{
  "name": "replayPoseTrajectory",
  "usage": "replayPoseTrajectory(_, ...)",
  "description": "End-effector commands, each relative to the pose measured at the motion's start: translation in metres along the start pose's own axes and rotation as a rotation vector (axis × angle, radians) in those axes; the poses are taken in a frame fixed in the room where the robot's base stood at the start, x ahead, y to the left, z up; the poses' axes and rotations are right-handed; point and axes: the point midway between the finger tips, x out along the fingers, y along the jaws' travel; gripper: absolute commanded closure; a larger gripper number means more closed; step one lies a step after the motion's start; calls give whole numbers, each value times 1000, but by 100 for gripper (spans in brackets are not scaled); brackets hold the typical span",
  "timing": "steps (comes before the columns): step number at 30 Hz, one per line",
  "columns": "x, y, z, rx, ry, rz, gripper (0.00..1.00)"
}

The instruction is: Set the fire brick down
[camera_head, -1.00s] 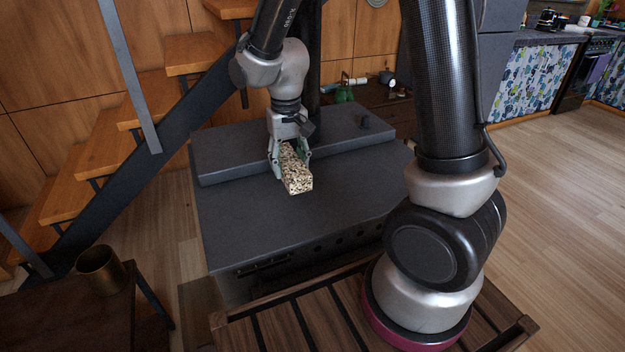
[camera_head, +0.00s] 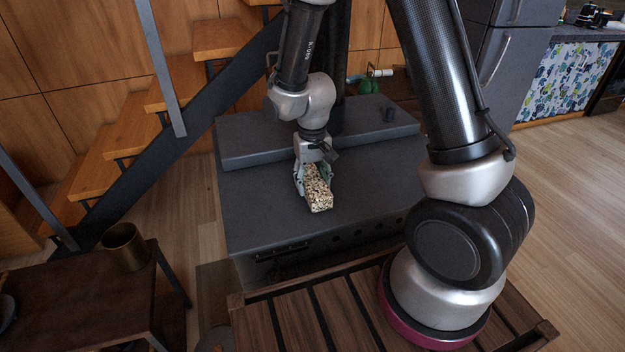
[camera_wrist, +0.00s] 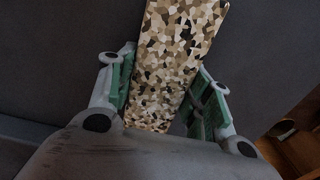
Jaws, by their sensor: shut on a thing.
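The fire brick (camera_head: 319,190) is a speckled tan, white and dark block. My gripper (camera_head: 315,186) is shut on it, with a finger on each long side, over the flat dark top of the stove (camera_head: 270,215). In the wrist view the brick (camera_wrist: 176,55) sits between the green-padded fingers of my gripper (camera_wrist: 163,90) and sticks out past them. The brick's underside is hidden, so I cannot tell whether it touches the stove top or hangs just above it.
A raised dark ledge (camera_head: 250,143) runs along the stove's back, with a small dark knob (camera_head: 389,115) on it. A side table (camera_head: 85,295) with a brass cup (camera_head: 124,246) stands at lower left. The stove top around the brick is clear.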

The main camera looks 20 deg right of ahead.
Motion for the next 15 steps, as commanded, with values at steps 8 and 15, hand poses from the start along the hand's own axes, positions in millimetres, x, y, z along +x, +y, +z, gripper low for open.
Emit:
replayPoseTrajectory(8,2,0,0,0,0,0,29)
replayPoseTrajectory(15,2,0,0,0,0,0,29)
